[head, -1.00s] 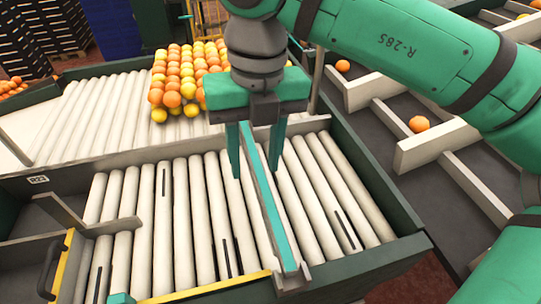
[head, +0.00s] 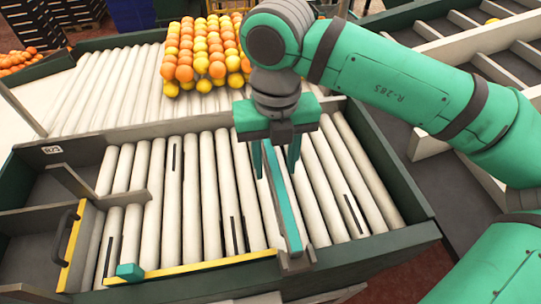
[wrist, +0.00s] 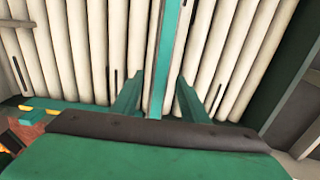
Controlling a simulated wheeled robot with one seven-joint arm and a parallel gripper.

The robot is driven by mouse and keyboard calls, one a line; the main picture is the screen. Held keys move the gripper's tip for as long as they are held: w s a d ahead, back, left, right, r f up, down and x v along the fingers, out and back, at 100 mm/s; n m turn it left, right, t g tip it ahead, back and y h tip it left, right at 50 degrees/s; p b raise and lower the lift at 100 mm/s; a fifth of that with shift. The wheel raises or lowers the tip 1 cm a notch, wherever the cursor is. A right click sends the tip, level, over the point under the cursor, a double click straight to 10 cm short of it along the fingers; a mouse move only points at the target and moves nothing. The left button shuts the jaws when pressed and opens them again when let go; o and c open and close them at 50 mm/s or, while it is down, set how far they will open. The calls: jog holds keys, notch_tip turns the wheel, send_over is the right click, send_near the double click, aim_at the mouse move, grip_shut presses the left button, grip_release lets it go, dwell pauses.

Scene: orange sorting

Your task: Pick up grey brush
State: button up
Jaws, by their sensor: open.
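I cannot make out a grey brush in either view. My gripper (head: 275,172) is open and points down over the white rollers (head: 211,190). Its two teal fingers stand on either side of a long teal-topped divider bar (head: 279,195) with grey edges. In the wrist view the fingers (wrist: 160,82) are apart, and the divider bar (wrist: 165,40) runs between them. I cannot tell whether they touch it. Nothing is seen held between the fingers.
Several oranges and yellow fruits (head: 200,55) lie on the rear rollers. A teal block (head: 130,271) sits at the yellow front edge. A dark handle (head: 67,236) is at the left. Dark green side walls (head: 385,175) bound the rollers; grey-walled lanes lie to the right.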

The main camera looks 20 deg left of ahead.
jog(key=shift+f, duration=0.55)
jog(key=shift+w, duration=0.1)
grip_shut()
jog(key=shift+w+r, duration=0.1)
jog(key=shift+r, duration=0.05)
